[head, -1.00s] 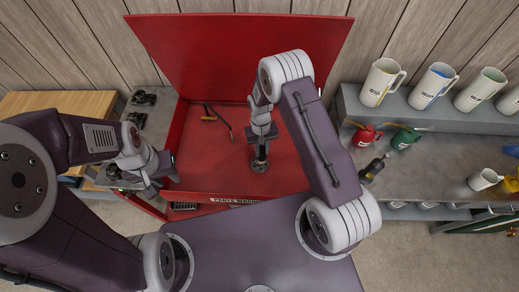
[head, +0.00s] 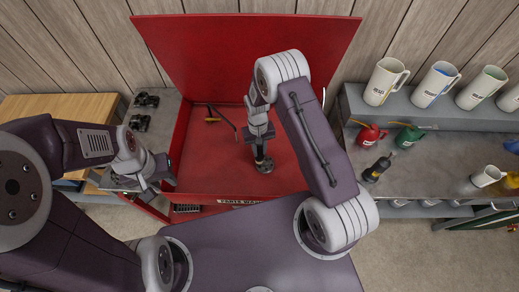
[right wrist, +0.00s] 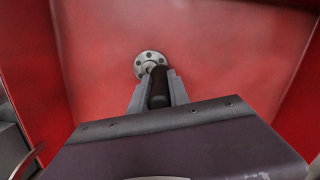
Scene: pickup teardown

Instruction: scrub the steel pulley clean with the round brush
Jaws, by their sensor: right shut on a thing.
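The steel pulley (head: 265,167), a grey disc with holes around its rim, lies flat on the floor of the red parts washer (head: 210,170). It also shows in the right wrist view (right wrist: 142,58). My right gripper (head: 260,142) is shut on the round brush, whose dark handle (right wrist: 158,87) shows between its fingers. The brush stands over the pulley's middle; its bristle end is hidden, and I cannot tell if it touches. My left gripper (head: 158,182) is at the washer's left front edge, apart from the pulley; its finger opening is unclear.
The washer's raised red lid (head: 245,50) stands behind. A thin bent tool with a yellowish end (head: 222,118) lies at the washer's back left. A grey bench (head: 430,165) on the right holds oil cans, a dark bottle (head: 377,168) and several white jugs. A wooden table (head: 60,105) stands left.

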